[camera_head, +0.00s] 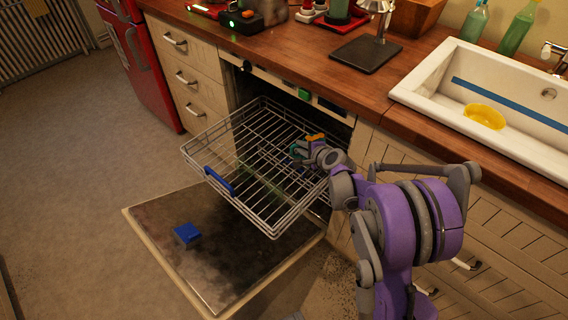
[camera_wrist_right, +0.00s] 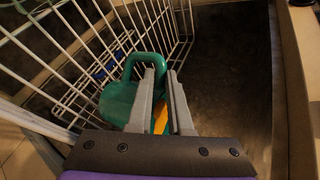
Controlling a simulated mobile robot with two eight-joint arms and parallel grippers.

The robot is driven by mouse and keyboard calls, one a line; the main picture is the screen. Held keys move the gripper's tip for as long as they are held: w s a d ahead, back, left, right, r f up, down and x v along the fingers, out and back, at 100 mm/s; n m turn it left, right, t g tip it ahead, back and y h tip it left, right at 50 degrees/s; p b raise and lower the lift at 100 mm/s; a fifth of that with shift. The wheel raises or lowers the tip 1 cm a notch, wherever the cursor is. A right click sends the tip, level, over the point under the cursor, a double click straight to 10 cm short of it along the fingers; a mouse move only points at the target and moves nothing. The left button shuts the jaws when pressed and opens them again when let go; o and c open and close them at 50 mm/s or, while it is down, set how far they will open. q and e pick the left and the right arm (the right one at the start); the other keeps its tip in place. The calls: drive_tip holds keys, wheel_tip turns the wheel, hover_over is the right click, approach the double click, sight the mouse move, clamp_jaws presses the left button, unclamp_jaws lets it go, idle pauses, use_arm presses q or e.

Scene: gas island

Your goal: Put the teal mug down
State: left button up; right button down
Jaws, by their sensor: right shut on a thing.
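My right gripper (camera_head: 303,152) reaches into the right part of the pulled-out wire rack (camera_head: 208,137). In the right wrist view, my gripper (camera_wrist_right: 162,82) is shut on the teal mug (camera_wrist_right: 118,102), at its handle side; the handle loop shows beyond the fingertips. The mug is at the rack's wires; I cannot tell if it rests on them. In the head view only a sliver of teal shows by the fingers. An orange-yellow piece (camera_wrist_right: 160,121) shows between the fingers, and in the head view an orange piece (camera_head: 316,137) shows just above them. My left gripper is not in view.
The dishwasher door (camera_head: 225,252) lies open below the rack with a blue block (camera_head: 187,234) on it. A blue handle (camera_head: 218,181) is on the rack's front. The wooden counter (camera_head: 345,85) and the sink (camera_head: 420,88) with a yellow bowl (camera_head: 484,116) are above.

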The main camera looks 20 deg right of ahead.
wheel_tip(320, 180, down, 7)
drive_tip(key=shift+f+b, duration=0.2)
drive_tip(key=shift+b, duration=0.75)
drive_tip(key=shift+f, duration=0.15)
drive_tip(key=c, duration=0.8)
unclamp_jaws()
drive_tip(key=shift+c, duration=0.2)
